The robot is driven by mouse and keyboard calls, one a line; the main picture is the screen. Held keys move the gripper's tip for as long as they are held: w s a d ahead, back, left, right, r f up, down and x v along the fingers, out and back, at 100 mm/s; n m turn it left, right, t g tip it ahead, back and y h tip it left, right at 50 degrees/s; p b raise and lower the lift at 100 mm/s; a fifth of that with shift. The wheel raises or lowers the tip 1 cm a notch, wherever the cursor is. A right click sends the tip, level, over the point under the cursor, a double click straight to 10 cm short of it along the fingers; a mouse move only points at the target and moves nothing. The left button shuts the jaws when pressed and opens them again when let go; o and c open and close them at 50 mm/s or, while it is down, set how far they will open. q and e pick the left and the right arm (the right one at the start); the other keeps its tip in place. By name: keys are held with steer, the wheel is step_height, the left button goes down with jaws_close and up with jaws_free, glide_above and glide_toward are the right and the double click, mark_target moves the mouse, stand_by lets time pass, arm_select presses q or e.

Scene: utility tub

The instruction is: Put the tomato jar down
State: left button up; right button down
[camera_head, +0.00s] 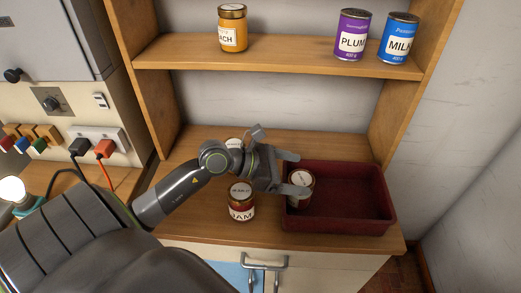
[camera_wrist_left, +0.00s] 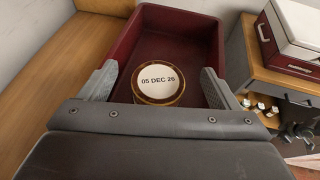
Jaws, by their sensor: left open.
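A jar (camera_head: 300,188) with a gold-rimmed lid stands upright inside the dark red tub (camera_head: 355,226), at the tub's left end. Its label cannot be read in the head view, so I cannot confirm that it is the tomato jar. In the left wrist view the jar's lid (camera_wrist_left: 158,82) reads "05 DEC 26". My left gripper (camera_head: 299,173) is open, with one finger on each side of the jar. In the wrist view gaps show between the lid and both fingers. My right gripper is not in view.
A jam jar (camera_head: 241,202) stands on the counter left of the tub, with another lid (camera_head: 233,144) partly hidden behind my wrist. The shelf above holds a peach jar (camera_head: 232,28), a plum can (camera_head: 352,35) and a milk can (camera_head: 398,38). The tub's right part is empty.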

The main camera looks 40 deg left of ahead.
arm_select(q)
steer(key=v, duration=0.9)
steer(key=shift+s+a, duration=0.15)
steer(key=shift+r, duration=0.15)
stand_by(0.5)
